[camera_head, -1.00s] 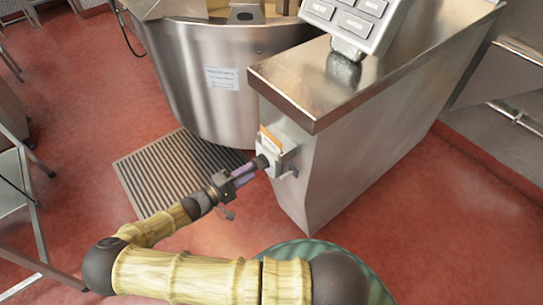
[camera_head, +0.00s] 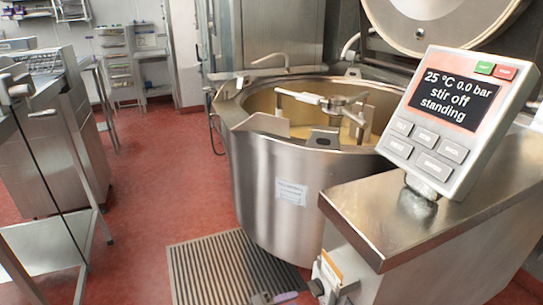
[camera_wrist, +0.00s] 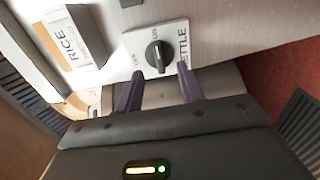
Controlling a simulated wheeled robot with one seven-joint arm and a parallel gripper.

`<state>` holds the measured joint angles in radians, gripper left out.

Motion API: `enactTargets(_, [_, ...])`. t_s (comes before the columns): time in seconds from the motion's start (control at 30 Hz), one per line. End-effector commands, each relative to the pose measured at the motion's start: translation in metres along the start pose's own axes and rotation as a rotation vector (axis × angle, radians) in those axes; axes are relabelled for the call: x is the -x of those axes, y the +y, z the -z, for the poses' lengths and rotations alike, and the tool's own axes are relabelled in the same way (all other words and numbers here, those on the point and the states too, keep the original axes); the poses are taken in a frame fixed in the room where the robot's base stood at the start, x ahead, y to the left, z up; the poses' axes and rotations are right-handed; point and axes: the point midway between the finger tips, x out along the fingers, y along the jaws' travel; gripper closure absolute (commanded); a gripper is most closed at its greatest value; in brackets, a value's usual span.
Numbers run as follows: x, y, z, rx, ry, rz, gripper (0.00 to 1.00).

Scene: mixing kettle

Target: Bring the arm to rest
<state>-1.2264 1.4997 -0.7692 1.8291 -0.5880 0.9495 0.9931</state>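My gripper (camera_wrist: 160,74) shows in the wrist view with its two purple fingers spread and nothing between them. Just beyond the fingertips is a black rotary knob (camera_wrist: 158,55) on a white plate marked KETTLE, with on and off labels; a small gap seems to lie between. In the head view only the tip of my gripper (camera_head: 286,297) shows at the bottom edge, left of the switch box (camera_head: 331,275) on the steel cabinet. The rest of my arm is out of that view.
The steel kettle (camera_head: 262,185) stands behind a floor grate (camera_head: 205,270). The control panel (camera_head: 452,125) on the cabinet (camera_head: 350,205) reads 25 °C, 0.0 bar, stir off, standing. A box labelled RICE (camera_wrist: 75,38) is beside the knob. Red floor at left is open.

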Motion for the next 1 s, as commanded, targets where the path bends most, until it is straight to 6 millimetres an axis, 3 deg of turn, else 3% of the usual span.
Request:
enactTargets(0.3, [-0.028,-0.003,-0.043,0.071,-0.236,0.351,0.62])
enactTargets(0.57, [-0.03,0.006,-0.076,0.083,-0.372,0.712,0.62])
enactTargets(0.77, [-0.023,0.025,-0.091,0.043,-0.405,0.97,0.62])
enactTargets(1.0, [-0.017,0.061,-0.103,-0.055,-0.369,1.231,0.62])
